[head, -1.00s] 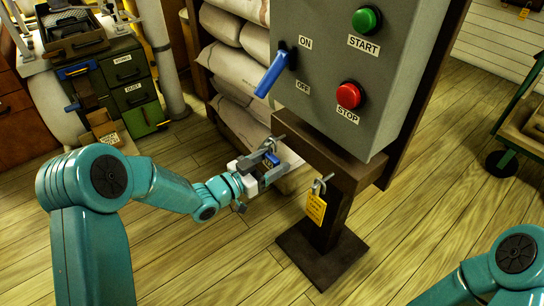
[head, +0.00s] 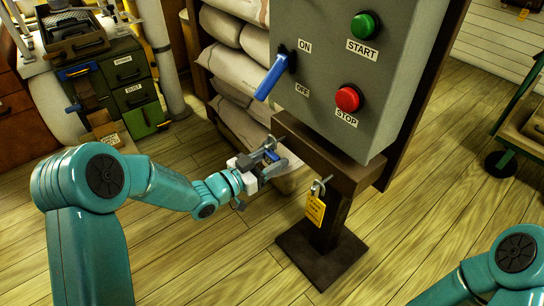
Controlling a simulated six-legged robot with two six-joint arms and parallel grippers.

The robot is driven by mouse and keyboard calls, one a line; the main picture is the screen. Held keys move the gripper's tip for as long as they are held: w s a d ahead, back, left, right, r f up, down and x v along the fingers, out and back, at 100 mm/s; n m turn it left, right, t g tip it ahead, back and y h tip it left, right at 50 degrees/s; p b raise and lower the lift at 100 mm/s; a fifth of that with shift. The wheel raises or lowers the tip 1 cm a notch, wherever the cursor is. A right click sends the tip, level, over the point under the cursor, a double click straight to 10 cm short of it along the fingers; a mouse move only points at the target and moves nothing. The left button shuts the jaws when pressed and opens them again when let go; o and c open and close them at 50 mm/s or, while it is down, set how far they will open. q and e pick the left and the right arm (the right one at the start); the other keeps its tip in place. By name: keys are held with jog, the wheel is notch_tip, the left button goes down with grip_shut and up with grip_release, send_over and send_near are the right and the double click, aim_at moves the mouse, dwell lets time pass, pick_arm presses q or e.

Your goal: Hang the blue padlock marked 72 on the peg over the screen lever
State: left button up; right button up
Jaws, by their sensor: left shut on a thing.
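My left gripper (head: 270,164) is shut on a small blue padlock (head: 271,155), held in front of the brown stand's crossbar. Its marking is too small to read, and the fingers partly cover it. A blue lever (head: 272,77) sits on the grey control box between the ON and OFF labels. I cannot tell which lever is the screen lever; another blue handle (head: 76,72) shows on the machine at the upper left. The peg over it is not clear to see. My right gripper is out of view; only part of that arm shows at the lower right.
The grey box (head: 350,105) has a green START button and a red STOP button. Stacked sacks (head: 235,70) lie behind. A green cart (head: 525,125) stands at right. The front floor is clear.

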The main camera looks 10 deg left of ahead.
pick_arm(q)
jog(key=v, duration=0.7)
jog(key=shift+s+a+b, duration=0.2)
jog(key=shift+b, duration=0.2)
dwell(0.7)
jog(key=s+a+r+p, duration=0.2)
jog(key=s+r+p, duration=0.1)
jog(key=r+p, duration=1.4)
jog(key=s+a+r+p, duration=0.2)
jog(key=r+p, duration=1.5)
jog(key=p, duration=0.1)
jog(key=x, duration=0.8)
jog(key=shift+w+d+r, duration=0.15)
jog(key=shift+d+r, duration=0.05)
